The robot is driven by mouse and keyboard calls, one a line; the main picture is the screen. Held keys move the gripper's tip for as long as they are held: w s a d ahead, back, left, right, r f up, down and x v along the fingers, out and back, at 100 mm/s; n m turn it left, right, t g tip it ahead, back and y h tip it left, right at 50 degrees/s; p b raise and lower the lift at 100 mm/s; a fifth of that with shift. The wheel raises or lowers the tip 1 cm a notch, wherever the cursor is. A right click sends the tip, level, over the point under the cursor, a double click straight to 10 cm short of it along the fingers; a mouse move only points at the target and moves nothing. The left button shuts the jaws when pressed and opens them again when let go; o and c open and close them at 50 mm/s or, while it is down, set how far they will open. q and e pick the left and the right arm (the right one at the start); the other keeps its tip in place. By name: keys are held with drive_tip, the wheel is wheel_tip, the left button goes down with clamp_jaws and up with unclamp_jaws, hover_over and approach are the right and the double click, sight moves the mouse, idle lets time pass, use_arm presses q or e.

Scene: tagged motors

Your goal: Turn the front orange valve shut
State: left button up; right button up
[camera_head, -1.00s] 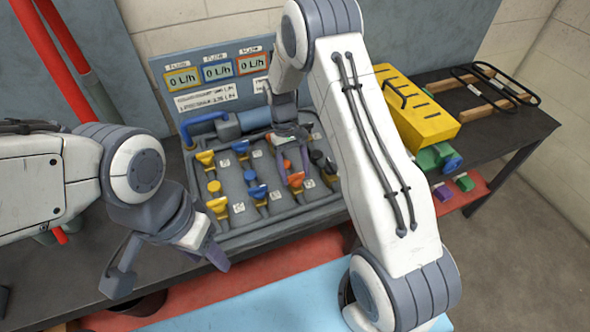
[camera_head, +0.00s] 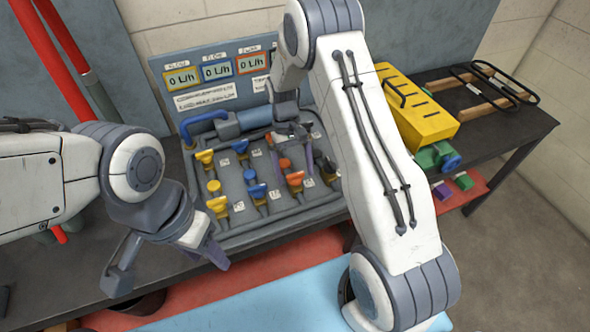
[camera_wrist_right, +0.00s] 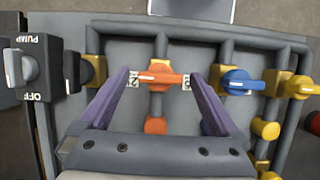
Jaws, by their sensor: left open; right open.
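The front orange valve (camera_head: 294,181) is on the grey valve panel. In the right wrist view, its orange handle (camera_wrist_right: 160,79) lies crosswise on the pipe, between the two purple fingers of my right gripper (camera_wrist_right: 160,76). That gripper is open, with a visible gap between each finger and the handle. Its height above the handle is hard to tell. In the head view my right gripper (camera_head: 293,160) is over the orange column of the panel, and my right arm hides part of that area. My left gripper (camera_head: 168,270) is open and empty, before the panel's left front corner.
Blue valves (camera_head: 257,190) and yellow valves (camera_head: 218,205) stand left of the orange one. A pump switch (camera_wrist_right: 22,68) is beside the panel. Flow displays (camera_head: 217,71) read 0 L/h. A yellow box (camera_head: 420,115) stands right; a blue surface (camera_head: 270,302) lies in front.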

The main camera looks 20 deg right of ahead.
drive_tip(key=b+v, duration=0.1)
drive_tip(key=v, duration=0.9)
drive_tip(key=shift+r+b, duration=0.2)
drive_tip(key=shift+b, duration=0.15)
drive_tip(key=shift+w+a, duration=0.1)
drive_tip(key=s+a+r+n+t, duration=0.25)
drive_tip(key=s+a+r, duration=0.45)
drive_tip(key=s+a, duration=0.4)
drive_tip(key=s+a+n+t, duration=0.1)
drive_tip(key=s+n, duration=0.1)
drive_tip(key=s, duration=0.6)
drive_tip(key=s+a+n+t+y, duration=0.1)
drive_tip(key=s+n, duration=0.1)
drive_tip(key=s, duration=0.7)
drive_tip(key=shift+s+a+n, duration=0.25)
drive_tip(key=shift+a+n, duration=0.1)
drive_tip(key=shift+r, duration=0.1)
